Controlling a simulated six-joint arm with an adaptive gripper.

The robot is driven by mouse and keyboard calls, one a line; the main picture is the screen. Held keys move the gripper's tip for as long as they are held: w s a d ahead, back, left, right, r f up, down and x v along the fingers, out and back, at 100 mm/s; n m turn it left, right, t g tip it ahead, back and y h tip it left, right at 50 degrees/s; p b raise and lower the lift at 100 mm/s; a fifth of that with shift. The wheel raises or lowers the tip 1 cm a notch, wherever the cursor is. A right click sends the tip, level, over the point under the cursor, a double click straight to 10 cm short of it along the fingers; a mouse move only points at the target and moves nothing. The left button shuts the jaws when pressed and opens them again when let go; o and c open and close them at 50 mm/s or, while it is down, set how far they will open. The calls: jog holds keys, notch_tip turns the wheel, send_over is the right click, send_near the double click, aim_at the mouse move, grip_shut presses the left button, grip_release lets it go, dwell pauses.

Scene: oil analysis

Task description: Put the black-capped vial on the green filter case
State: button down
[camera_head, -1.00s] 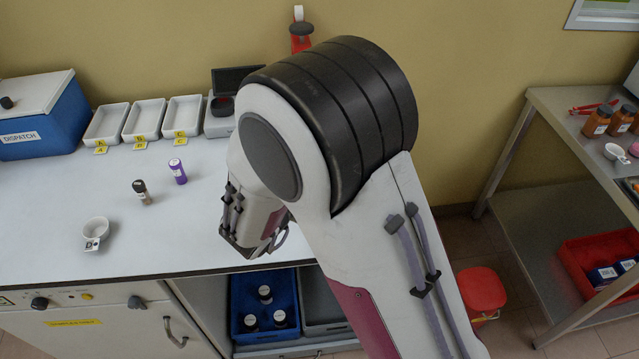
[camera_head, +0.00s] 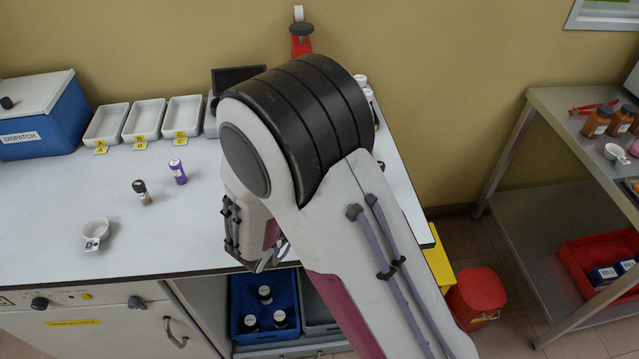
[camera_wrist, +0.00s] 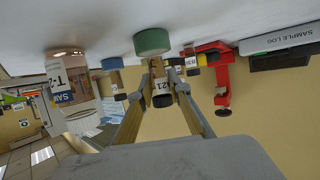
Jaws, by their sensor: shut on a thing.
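The wrist view is upside down, with the white bench top along its upper edge. My gripper (camera_wrist: 158,90) is shut on the black-capped vial (camera_wrist: 160,86), whose label reads "21" and whose dark cap points down in the picture. The green filter case (camera_wrist: 152,42) is a round green piece at the bench surface, in line with the vial's lower end. I cannot tell whether the vial touches it. In the head view my arm hides the held vial and the green case.
Close by in the wrist view are a blue round piece (camera_wrist: 112,63) with a dark-capped vial, a large labelled jar (camera_wrist: 75,80) and a red stand (camera_wrist: 220,75). In the head view, a dark-capped vial (camera_head: 142,191) and a purple vial (camera_head: 178,171) stand on open bench.

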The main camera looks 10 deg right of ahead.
jog(key=shift+f, duration=0.15)
jog(key=c, duration=1.9)
grip_release()
jog(key=shift+r, duration=0.2)
jog(key=shift+v, duration=6)
jog(key=shift+f, duration=0.1)
